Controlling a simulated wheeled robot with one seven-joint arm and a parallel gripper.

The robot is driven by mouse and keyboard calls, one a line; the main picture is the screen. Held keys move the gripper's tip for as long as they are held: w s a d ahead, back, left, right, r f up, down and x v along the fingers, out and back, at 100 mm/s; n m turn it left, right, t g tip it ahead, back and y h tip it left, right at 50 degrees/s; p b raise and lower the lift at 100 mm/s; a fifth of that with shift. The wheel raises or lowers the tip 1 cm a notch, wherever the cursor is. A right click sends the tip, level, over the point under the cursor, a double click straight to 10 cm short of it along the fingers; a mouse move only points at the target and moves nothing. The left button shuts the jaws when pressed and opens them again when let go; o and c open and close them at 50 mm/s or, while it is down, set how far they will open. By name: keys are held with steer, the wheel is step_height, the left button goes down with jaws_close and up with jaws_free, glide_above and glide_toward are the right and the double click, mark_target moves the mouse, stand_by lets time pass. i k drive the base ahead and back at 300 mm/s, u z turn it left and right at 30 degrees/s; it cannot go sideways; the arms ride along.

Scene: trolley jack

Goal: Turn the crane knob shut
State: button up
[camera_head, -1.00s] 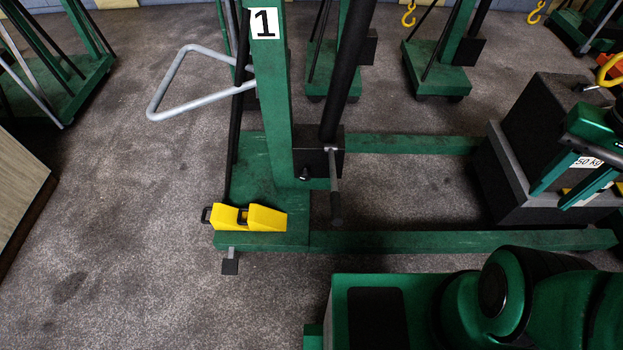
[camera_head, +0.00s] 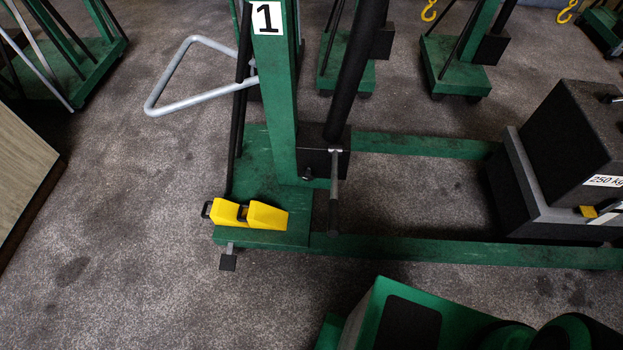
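The green crane marked 1 (camera_head: 283,90) stands upright in the middle of the view. A black block (camera_head: 322,160) sits at the foot of its slanted black cylinder (camera_head: 352,75). A small dark round knob (camera_head: 307,174) shows on the block's near left side. A grey lever with a dark grip (camera_head: 333,205) sticks out of the block towards me. I cannot tell from this view how far the knob is turned. My gripper is out of view; only green parts of my own body show at the bottom right.
Yellow wheel chocks (camera_head: 248,214) lie on the crane's green base. A crane leg (camera_head: 450,250) runs right, towards a black 250 kg weight (camera_head: 570,145). A grey handle (camera_head: 175,75) juts left. A wooden-sided box (camera_head: 25,180) stands at left. The floor at front left is clear.

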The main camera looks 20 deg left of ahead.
mark_target(308, 175)
steer(key=u, duration=0.05)
steer(key=k, duration=1.65)
steer(key=u, duration=1.15)
steer(key=i, duration=1.45)
steer(key=z, duration=0.1)
